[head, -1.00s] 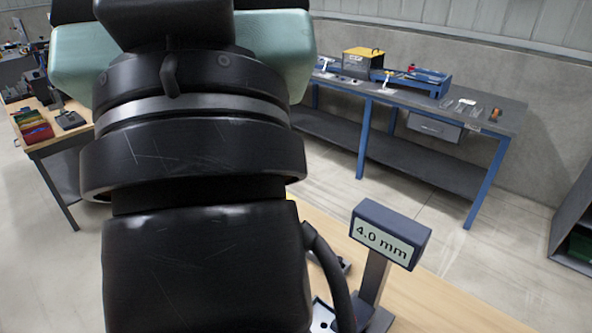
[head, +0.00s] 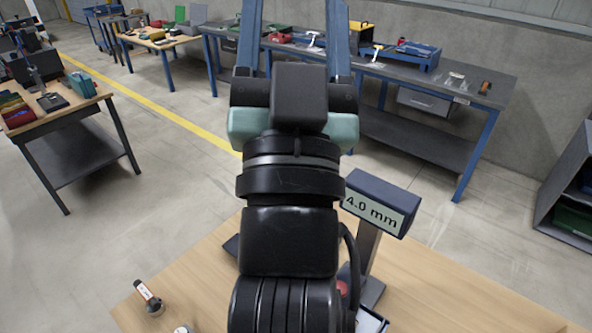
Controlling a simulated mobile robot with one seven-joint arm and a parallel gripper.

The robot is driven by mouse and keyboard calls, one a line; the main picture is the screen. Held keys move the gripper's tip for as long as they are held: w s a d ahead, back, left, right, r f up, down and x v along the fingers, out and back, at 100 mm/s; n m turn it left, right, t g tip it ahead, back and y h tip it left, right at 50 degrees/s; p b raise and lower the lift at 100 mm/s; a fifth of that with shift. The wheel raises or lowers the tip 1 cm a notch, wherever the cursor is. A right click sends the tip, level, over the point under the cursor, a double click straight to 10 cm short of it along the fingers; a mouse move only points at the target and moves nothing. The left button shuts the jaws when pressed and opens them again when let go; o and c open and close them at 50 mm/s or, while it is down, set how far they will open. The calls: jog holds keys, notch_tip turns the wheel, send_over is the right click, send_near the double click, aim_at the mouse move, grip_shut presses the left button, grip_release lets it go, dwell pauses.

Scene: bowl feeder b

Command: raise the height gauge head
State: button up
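The height gauge's display box (head: 380,202) reads "4.0 mm". It stands on a grey post (head: 368,250) on the wooden table, right of my arm in the head view. The gauge head cannot be made out; my arm covers the area left of the post. A small red part (head: 343,288) shows between my arm and the post's foot. My gripper (head: 294,30) points away, past the display box, with its two blue fingers wide apart and nothing seen between them. The fingertips are cut off by the top edge.
On the wooden table (head: 490,290), a black labelled cylinder (head: 148,297) lies at the front left. A tray corner (head: 372,322) shows at the bottom edge. The table's right part is clear. A blue-legged workbench (head: 440,155) stands behind, a wooden bench (head: 60,135) at the left.

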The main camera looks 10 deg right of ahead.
jog(key=shift+o, duration=0.3)
jog(key=w+d+f+g, duration=0.1)
jog(key=d+f, duration=0.2)
jog(key=f, duration=0.4)
jog(key=w+d+f+g+h, duration=0.1)
jog(key=d+f, duration=0.2)
jog(key=f, duration=0.5)
jog(key=shift+w+d+b, duration=0.2)
jog(key=shift+d+b, duration=0.05)
jog(key=shift+b, duration=0.1)
jog(key=n+g+y+b, duration=0.1)
jog(key=n+g+y, duration=0.2)
jog(key=g+y, duration=0.25)
send_near(345, 289)
jog(key=w, duration=1.3)
jog(key=shift+w+d+f+p, duration=0.3)
jog(key=shift+d+f, duration=0.1)
grip_shut()
